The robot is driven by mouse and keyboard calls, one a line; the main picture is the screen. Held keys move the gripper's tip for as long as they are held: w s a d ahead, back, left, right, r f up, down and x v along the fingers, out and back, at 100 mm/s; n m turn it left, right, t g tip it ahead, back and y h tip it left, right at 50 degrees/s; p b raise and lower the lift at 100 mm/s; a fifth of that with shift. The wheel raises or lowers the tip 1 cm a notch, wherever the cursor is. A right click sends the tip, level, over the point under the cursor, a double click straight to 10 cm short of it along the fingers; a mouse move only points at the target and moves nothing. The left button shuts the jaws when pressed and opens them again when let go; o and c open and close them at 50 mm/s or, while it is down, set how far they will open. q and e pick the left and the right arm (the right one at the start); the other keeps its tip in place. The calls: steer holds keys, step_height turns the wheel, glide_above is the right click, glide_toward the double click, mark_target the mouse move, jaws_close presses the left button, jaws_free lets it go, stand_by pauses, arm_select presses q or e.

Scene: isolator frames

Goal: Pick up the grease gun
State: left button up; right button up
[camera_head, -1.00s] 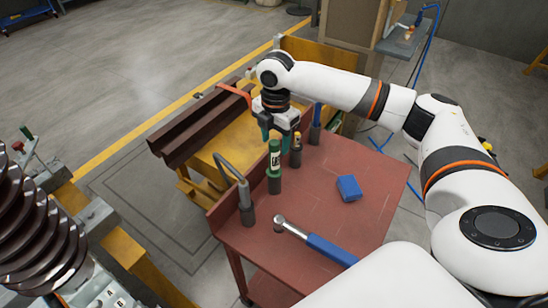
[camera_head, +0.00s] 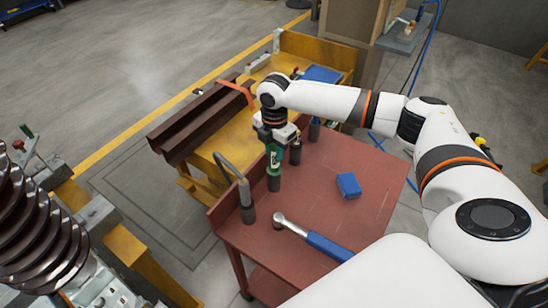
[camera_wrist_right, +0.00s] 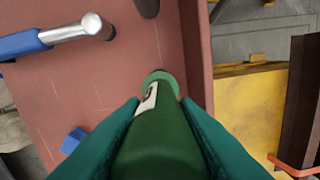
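The grease gun (camera_head: 273,172) is a green upright cylinder with a white label, standing at the left side of the red cart top with its lower end in a dark holder. My right gripper (camera_head: 275,136) is around its upper part from above. In the right wrist view, the grease gun (camera_wrist_right: 160,140) runs between the two teal fingers (camera_wrist_right: 161,105), which lie against both sides with no visible gap. The cylinder's top is hidden by the gripper in the head view. My left gripper is out of view.
On the red cart (camera_head: 330,200) stand a grey hooked tool (camera_head: 245,195), dark-based bottles (camera_head: 295,153), a blue box (camera_head: 348,186) and a blue-handled wrench (camera_head: 310,238). A yellow bench (camera_head: 215,160) with brown beams lies behind. The cart's middle has free room.

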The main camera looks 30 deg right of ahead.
jaws_close()
steer(key=shift+r, duration=0.15)
